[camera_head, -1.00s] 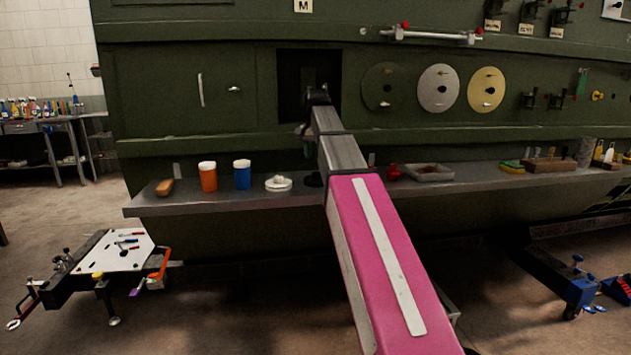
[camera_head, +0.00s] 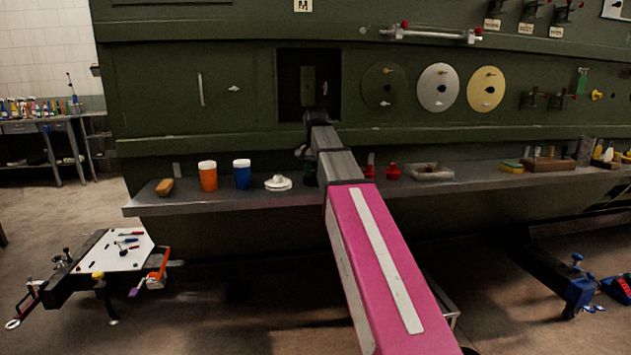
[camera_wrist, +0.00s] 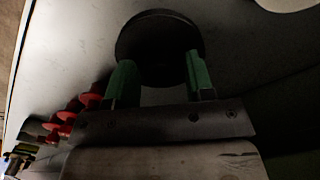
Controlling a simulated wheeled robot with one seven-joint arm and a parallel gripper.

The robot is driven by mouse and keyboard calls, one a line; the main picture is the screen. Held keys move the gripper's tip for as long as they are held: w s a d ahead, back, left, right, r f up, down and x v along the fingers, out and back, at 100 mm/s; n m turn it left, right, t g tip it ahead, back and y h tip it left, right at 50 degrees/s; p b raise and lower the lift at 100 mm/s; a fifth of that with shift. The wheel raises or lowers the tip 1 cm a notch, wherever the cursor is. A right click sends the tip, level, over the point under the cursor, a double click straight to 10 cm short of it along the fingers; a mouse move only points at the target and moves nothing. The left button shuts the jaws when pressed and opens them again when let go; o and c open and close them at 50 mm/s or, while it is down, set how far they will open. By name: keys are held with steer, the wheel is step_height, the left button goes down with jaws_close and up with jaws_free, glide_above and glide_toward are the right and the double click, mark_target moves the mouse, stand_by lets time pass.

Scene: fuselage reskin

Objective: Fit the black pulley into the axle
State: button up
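The black pulley (camera_wrist: 160,35) is a dark round disc lying on the grey shelf in the wrist view. My gripper (camera_wrist: 159,62) has two green fingers spread apart, with their tips at the near edge of the disc. The fingers look empty, and whether they touch the pulley cannot be told. In the head view my arm's end is low at the shelf, and the pulley and fingertips are mostly hidden there. A dark square opening (camera_head: 290,80) with a small panel inside is in the green wall above. I cannot make out the axle for certain.
Red parts (camera_head: 392,171) and a tray (camera_head: 430,174) stand right of my arm. Grey (camera_head: 438,99) and yellow (camera_head: 487,101) discs are on the wall.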

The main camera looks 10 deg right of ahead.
steer(key=c, duration=0.7)
steer(key=shift+r, duration=2.1)
steer(key=shift+r, duration=1.45)
